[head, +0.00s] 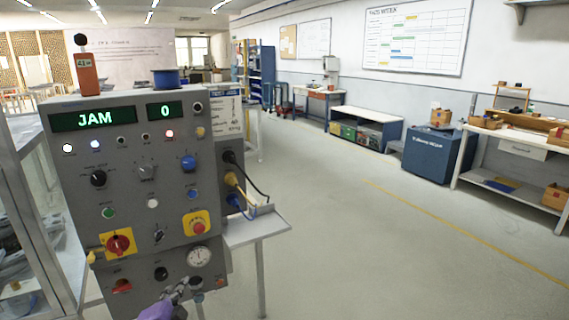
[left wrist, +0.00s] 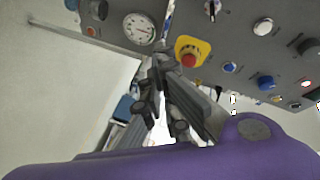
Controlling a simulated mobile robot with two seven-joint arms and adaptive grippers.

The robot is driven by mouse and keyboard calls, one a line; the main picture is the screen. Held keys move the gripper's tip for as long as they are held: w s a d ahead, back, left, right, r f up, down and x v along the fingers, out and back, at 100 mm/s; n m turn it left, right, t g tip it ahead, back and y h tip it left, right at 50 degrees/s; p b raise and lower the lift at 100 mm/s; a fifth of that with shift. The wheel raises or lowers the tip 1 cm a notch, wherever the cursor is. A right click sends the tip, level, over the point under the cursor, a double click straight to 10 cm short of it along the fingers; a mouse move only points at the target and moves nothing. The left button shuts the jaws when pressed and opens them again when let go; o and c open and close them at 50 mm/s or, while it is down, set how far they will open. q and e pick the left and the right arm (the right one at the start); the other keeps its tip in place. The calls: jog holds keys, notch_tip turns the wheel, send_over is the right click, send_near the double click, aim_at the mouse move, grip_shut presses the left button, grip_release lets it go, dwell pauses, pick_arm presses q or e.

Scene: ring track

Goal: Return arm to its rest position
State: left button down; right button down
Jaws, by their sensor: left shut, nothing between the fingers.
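My left gripper (head: 183,290) shows at the bottom of the head view, in front of the lower edge of a grey control panel (head: 130,185). Its fingers are shut with nothing between them, and a purple arm part shows below. In the left wrist view the shut gripper (left wrist: 160,62) reaches up beside the panel's emergency button (left wrist: 188,60) and round gauge (left wrist: 139,28). I cannot tell whether it touches the panel. My right gripper is not in view.
The panel displays read JAM and 0. A small side shelf (head: 262,229) sticks out right of the panel, below plugged cables (head: 252,185). A glass-sided frame (head: 38,200) stands at left. The floor (head: 370,255) to the right is clear. A blue bin (head: 436,155) and workbenches stand farther back.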

pick_arm(q)
jog(key=s+d+f+n+g, duration=0.2)
jog(key=s+f, duration=0.5)
jog(key=s, duration=0.7)
jog(key=s+d+f+n+g+h, duration=0.1)
jog(key=s+d+f+n+g, duration=0.2)
jog(key=s, duration=1.1)
jog(key=s+d+f+n+g+h, duration=0.1)
jog(key=s+d+f+n, duration=0.4)
jog(key=s+f, duration=0.7)
jog(key=shift+s+d+n+g, duration=0.3)
jog(key=shift+s+d+g, duration=0.4)
jog(key=shift+s, duration=0.5)
